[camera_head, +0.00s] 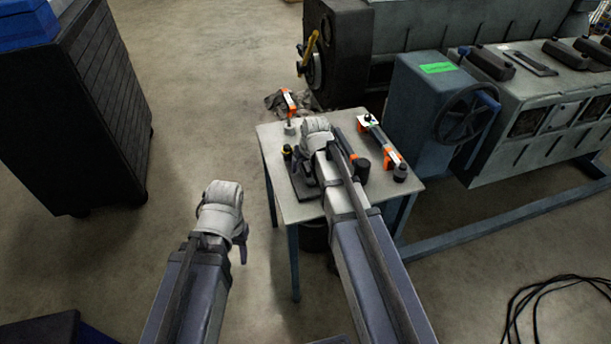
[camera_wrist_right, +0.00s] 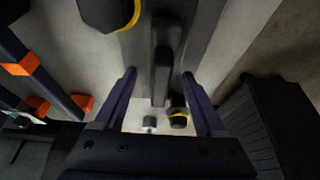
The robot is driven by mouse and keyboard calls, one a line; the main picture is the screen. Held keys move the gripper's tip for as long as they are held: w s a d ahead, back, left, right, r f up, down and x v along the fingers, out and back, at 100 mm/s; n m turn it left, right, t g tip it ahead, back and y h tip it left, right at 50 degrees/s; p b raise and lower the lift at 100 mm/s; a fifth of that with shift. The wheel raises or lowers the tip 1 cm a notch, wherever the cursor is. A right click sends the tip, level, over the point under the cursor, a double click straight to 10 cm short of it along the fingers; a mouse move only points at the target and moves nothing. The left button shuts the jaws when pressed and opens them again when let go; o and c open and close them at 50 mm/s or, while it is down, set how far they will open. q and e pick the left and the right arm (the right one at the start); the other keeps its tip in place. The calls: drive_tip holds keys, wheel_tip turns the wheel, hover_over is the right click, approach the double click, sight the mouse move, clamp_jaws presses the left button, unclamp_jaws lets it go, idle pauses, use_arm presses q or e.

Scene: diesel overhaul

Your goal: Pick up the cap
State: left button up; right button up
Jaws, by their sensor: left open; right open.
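I cannot tell for sure which piece is the cap. A small black round piece with a yellow band (camera_wrist_right: 179,119) shows between my right fingers in the right wrist view, beyond their tips. It appears to be the small dark piece (camera_head: 287,153) at the table's left edge in the head view. A larger black round piece with a yellow rim (camera_wrist_right: 110,12) is cut off at the top of the wrist view. My right gripper (camera_wrist_right: 158,73) is open and empty, pointing down over the table's left part. My left gripper (camera_head: 241,252) is open, off the table to the left.
The light table (camera_head: 268,134) also holds a grey cylinder (camera_head: 290,129), an orange-and-dark tool (camera_head: 380,140), a black cylinder (camera_head: 361,167) and a dark plate (camera_head: 303,187). A large engine (camera_head: 530,105) stands behind right. A dark cabinet (camera_head: 80,110) stands left, with open floor between.

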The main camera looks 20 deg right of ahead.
drive_tip(key=shift+c, duration=0.4)
clamp_jaws()
